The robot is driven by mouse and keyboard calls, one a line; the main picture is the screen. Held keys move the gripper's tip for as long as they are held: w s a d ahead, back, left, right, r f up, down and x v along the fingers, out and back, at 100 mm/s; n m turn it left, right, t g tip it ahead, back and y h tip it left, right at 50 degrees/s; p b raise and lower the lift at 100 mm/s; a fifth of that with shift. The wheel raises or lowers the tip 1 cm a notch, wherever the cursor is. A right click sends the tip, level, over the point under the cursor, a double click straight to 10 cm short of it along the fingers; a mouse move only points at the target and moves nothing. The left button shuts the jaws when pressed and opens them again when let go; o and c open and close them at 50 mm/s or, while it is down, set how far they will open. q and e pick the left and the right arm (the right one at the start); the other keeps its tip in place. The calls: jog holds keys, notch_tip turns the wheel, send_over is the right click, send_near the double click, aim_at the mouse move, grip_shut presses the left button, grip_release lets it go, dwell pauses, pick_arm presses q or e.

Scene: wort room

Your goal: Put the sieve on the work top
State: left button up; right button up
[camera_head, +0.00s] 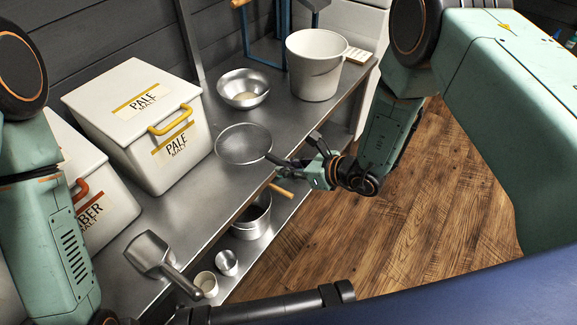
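The sieve (243,144), a round fine mesh in a metal rim, is over the steel work top (212,180), near its front edge. I cannot tell whether its rim touches the top or hangs just above it. Its handle runs right to my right gripper (308,158), which is just beyond the front edge. The dark fingers are at the handle end, one standing apart higher up; whether they grip the handle is unclear. My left arm shows at the left, but its gripper is out of view.
A metal bowl (243,88) and white bucket (316,64) stand behind the sieve. The pale malt bin (140,125) and amber bin (85,190) are left. A scoop (150,252) lies in front. A pot (252,220) and cups (227,263) sit lower down.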

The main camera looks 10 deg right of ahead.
jog(key=o, duration=0.3)
jog(key=shift+d, duration=0.1)
jog(key=shift+o, duration=0.5)
jog(key=shift+r, duration=0.2)
jog(key=p+v, duration=0.4)
jog(key=v, duration=0.8)
jog(key=shift+f, duration=0.15)
